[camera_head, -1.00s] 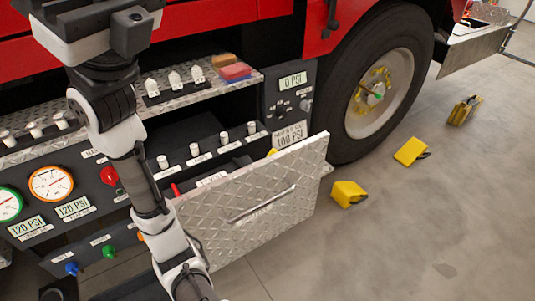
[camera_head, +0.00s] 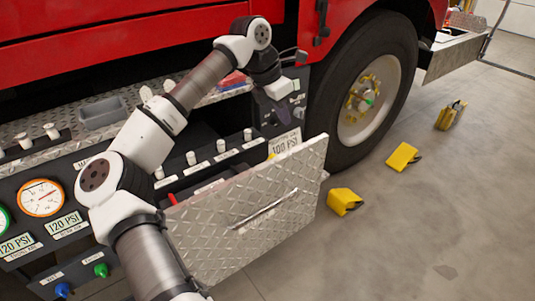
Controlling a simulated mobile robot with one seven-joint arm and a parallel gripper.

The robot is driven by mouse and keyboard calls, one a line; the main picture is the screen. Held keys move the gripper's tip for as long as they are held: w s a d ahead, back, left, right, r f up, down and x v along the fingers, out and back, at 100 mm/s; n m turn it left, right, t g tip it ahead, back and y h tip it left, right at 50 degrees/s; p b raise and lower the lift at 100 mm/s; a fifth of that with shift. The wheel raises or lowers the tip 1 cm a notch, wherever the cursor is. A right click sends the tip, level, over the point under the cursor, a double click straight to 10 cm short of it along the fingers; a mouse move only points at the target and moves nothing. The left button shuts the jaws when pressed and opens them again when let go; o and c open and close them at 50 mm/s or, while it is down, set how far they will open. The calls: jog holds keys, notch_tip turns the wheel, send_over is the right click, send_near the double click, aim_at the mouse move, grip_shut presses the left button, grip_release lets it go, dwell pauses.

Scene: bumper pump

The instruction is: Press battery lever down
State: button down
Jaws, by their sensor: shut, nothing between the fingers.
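Several white-knobbed levers (camera_head: 220,146) stand in a row behind the open diamond-plate door (camera_head: 255,205). More white-knobbed levers (camera_head: 51,131) stand on the shelf above at the left, and two knobs (camera_head: 168,86) show behind my arm. The labels are too small to read, so I cannot tell which is the battery lever. My arm crosses the panel from the bottom, and my gripper (camera_head: 284,92) is at the upper right, in front of the dark gauge panel, above and right of the lever row. It is shut and empty. Its fingertips are hard to make out against the panel.
The red truck's wheel (camera_head: 365,95) is right of the gripper. A grey tray (camera_head: 103,113) and a red-blue item (camera_head: 233,80) sit on the shelf. Gauges (camera_head: 41,198) are at the left. Yellow chocks (camera_head: 403,156) lie on open floor at the right.

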jog(key=w+a+f+n+y, duration=0.1)
jog(key=a+f+y, duration=0.1)
jog(key=a, duration=0.5)
jog(key=shift+f+g+y, duration=0.3)
jog(key=shift+y, duration=0.4)
jog(key=shift+f, duration=0.15)
jog(key=d+f, duration=0.1)
jog(key=f, duration=0.2)
jog(key=w+f+p, duration=0.1)
jog(key=f, duration=0.3)
jog(key=d+f, duration=0.1)
jog(key=f, duration=0.3)
jog(key=shift+w+d+f+p, duration=0.25)
jog(key=shift+w+d+p, duration=0.05)
jog(key=shift+w, duration=0.1)
jog(key=shift+w+d+f, duration=0.25)
jog(key=shift+d+f, duration=0.05)
jog(key=shift+f, duration=0.1)
